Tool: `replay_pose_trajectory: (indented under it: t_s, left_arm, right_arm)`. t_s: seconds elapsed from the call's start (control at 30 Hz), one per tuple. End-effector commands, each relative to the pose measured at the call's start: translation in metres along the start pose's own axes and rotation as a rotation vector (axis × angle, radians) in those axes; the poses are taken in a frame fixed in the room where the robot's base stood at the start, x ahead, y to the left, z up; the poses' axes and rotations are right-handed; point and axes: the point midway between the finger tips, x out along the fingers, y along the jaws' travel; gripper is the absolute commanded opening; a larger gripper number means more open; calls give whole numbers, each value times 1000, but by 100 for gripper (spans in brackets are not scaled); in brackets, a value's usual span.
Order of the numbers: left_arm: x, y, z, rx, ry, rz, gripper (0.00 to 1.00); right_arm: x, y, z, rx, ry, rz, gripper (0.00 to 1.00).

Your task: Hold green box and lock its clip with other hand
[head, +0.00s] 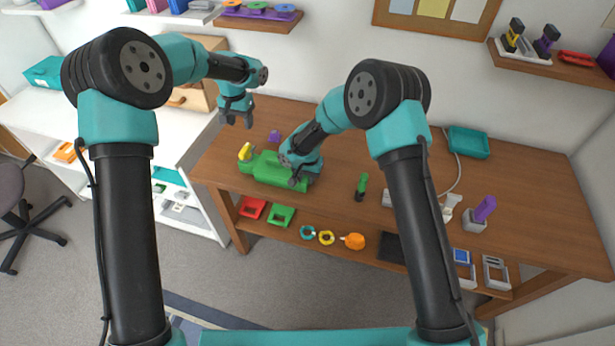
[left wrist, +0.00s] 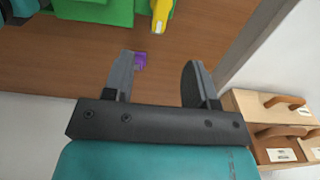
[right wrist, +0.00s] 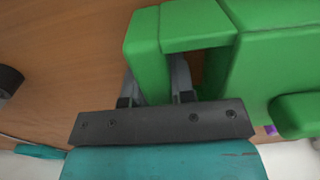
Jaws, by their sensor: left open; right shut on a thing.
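The green box (head: 276,170) lies on the wooden table near its left front edge. A yellow clip (head: 245,152) stands up at the box's left end; it also shows in the left wrist view (left wrist: 162,12). My right gripper (head: 298,180) is shut on the right end of the green box, on a bar-like green handle (right wrist: 148,55) that sits between its fingers in the right wrist view. My left gripper (head: 236,122) is open and empty above the table's left back part, behind and apart from the clip. Its two fingers (left wrist: 165,75) are spread wide.
A small purple block (head: 274,136) lies behind the box. A green upright object (head: 361,186) stands right of it. A wooden drawer unit (head: 195,92) stands at the left.

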Motion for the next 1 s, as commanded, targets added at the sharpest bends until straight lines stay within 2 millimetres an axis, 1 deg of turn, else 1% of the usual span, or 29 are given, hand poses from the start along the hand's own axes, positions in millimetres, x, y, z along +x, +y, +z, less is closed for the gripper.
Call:
replay_pose_trajectory:
  t_s: [0.17,0.23,0.43,0.7,0.87,1.0]
  left_arm:
    - [0,0,0,0,0,0,52]
    - [0,0,0,0,0,0,48]
    - [-8,0,11,0,1,0,48]
    - [-8,0,12,0,0,0,48]
    - [-4,0,12,0,-1,0,48]
    - [9,0,12,0,-2,0,48]
  right_arm:
    - [0,0,0,0,0,0,0]
    - [0,0,0,0,0,0,0]
    - [0,0,0,0,1,0,0]
    - [0,0,0,0,1,-1,0]
    - [0,0,0,0,1,-1,0]
    - [0,0,0,0,1,-1,0]
